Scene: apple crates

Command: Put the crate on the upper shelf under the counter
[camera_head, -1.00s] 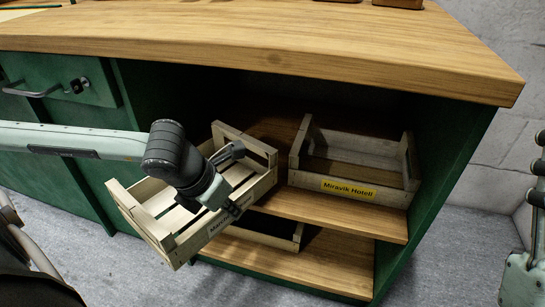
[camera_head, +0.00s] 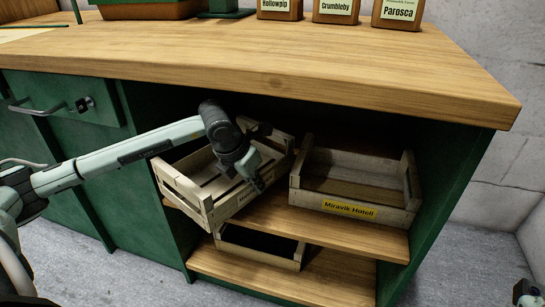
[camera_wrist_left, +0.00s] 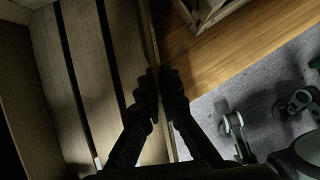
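The crate (camera_head: 183,193), pale wood with a slatted floor, is at the left of the upper shelf (camera_head: 335,230) under the counter. In the left wrist view the fingers (camera_wrist_left: 160,92) sit on both sides of the wall, with the crate's slats (camera_wrist_left: 95,85) to the left.
A crate labelled Miravik Hotell (camera_head: 362,210) stands on the upper shelf just right of the held crate. Another crate (camera_head: 260,246) is on the lower shelf (camera_head: 320,278). The wooden counter top (camera_head: 270,60) overhangs above. Green cabinet walls (camera_head: 445,190) bound the opening.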

